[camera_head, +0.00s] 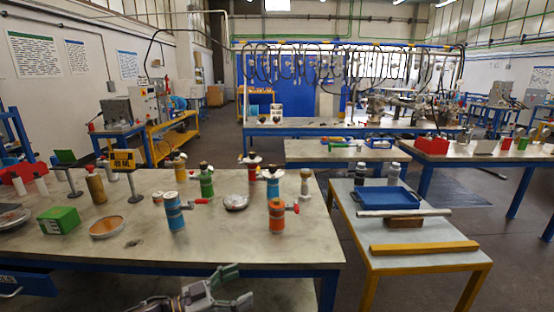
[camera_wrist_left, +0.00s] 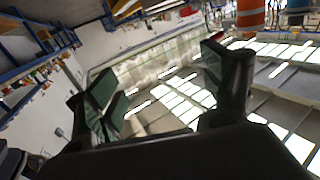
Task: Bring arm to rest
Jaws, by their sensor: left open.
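My left gripper (camera_head: 222,284) shows at the bottom of the head view, in front of the near edge of the workbench (camera_head: 150,250). It is open, with nothing between its fingers. In the left wrist view its two green-padded fingers (camera_wrist_left: 158,85) stand apart over an empty gap. My right gripper is not in view. Flanged vessels stand on the bench beyond my left gripper: an orange one (camera_head: 276,215), a blue one (camera_head: 174,212) and a green one (camera_head: 206,183). None of them touches the gripper.
A side table (camera_head: 430,262) to the right holds a blue tray (camera_head: 386,198) and a yellow bar (camera_head: 424,248). A green box (camera_head: 60,220) and a round dish (camera_head: 108,229) lie on the bench's left. The bench's front right is clear.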

